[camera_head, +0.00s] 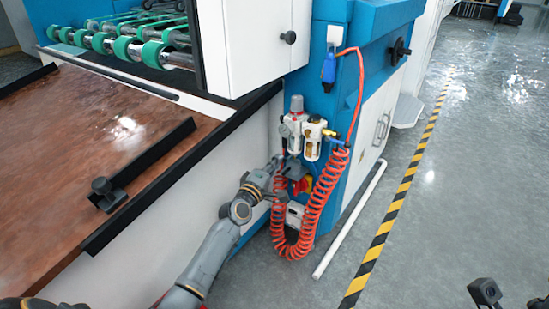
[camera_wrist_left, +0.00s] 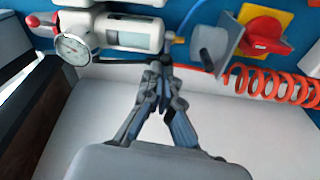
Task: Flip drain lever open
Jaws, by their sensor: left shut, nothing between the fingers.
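A white air filter unit (camera_wrist_left: 135,33) with a round gauge (camera_wrist_left: 72,50) fills the top of the left wrist view. In the head view, the air unit (camera_head: 293,128) hangs on the blue machine side. My left gripper (camera_wrist_left: 160,68) is shut and empty, its fingertips just below the filter bowl. A thin black bar (camera_wrist_left: 125,62) runs along the bowl's underside to the fingertips; I cannot tell if it is the drain lever or if they touch. In the head view, my left gripper (camera_head: 276,163) is beside the air unit. Dark parts at the bottom right may be my right gripper (camera_head: 486,292).
A red coiled hose (camera_head: 325,195) hangs right of my left gripper. A red and yellow rotary switch (camera_wrist_left: 262,33) sits right of the filter. A brown table (camera_head: 60,180) with black rails lies left of the arm. The floor (camera_head: 450,190) is open to the right.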

